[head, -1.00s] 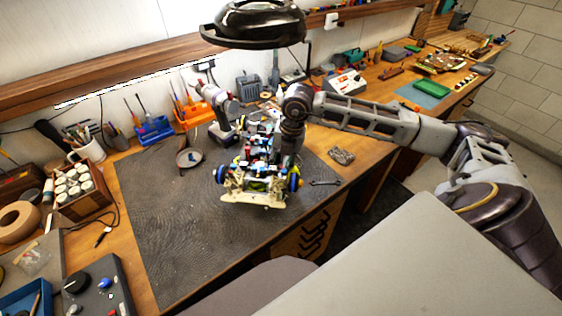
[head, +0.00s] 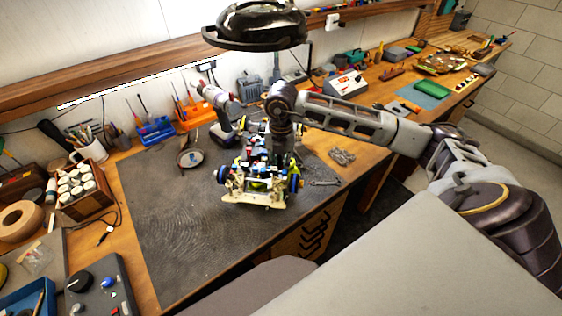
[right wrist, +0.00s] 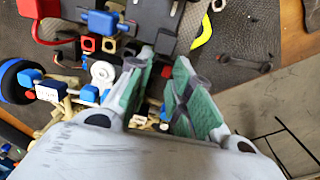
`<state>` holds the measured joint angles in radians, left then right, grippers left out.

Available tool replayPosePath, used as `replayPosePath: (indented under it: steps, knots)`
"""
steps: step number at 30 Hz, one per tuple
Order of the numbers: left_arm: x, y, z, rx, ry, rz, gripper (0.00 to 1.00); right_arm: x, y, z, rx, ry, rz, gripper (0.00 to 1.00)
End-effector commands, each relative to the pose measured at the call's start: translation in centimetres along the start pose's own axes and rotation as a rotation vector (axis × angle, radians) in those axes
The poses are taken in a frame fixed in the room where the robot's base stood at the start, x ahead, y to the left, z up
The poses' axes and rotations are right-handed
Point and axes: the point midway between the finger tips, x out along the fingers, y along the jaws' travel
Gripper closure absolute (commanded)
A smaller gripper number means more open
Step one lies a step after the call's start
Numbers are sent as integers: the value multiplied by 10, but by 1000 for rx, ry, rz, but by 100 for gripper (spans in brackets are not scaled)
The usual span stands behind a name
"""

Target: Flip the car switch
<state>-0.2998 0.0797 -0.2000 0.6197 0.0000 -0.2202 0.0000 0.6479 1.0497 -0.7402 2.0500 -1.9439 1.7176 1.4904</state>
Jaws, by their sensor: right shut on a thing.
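The RC car (head: 258,186) stands on the dark mat, its pale front bumper toward me and blue-rimmed wheels at its sides. It also shows in the right wrist view (right wrist: 103,72), with blue, white and red parts and a thick red cable. My right gripper (right wrist: 163,88) reaches down from above onto the car; its green-padded fingers are close together around a small part of it. The fingers hide most of that part, so I cannot tell whether it is the switch. In the head view the wrist covers the car's rear. My left gripper is not in view.
The dark mat (head: 180,235) is clear left of the car. A black lamp (head: 255,25) hangs above.

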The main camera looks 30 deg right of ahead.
Motion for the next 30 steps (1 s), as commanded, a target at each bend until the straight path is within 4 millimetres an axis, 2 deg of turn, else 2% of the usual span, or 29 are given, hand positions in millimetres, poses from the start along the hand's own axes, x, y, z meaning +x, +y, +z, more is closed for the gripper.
replayPosePath:
  steps: [15,28,29,30]
  knots:
    - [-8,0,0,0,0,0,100,1,6,-1,-1,2,-198,100]
    - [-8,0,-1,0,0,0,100,1,6,-1,-1,0,-228,100]
    - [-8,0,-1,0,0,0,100,1,6,-1,-1,0,-228,78]
    - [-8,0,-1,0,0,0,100,1,6,-1,-1,0,-228,72]
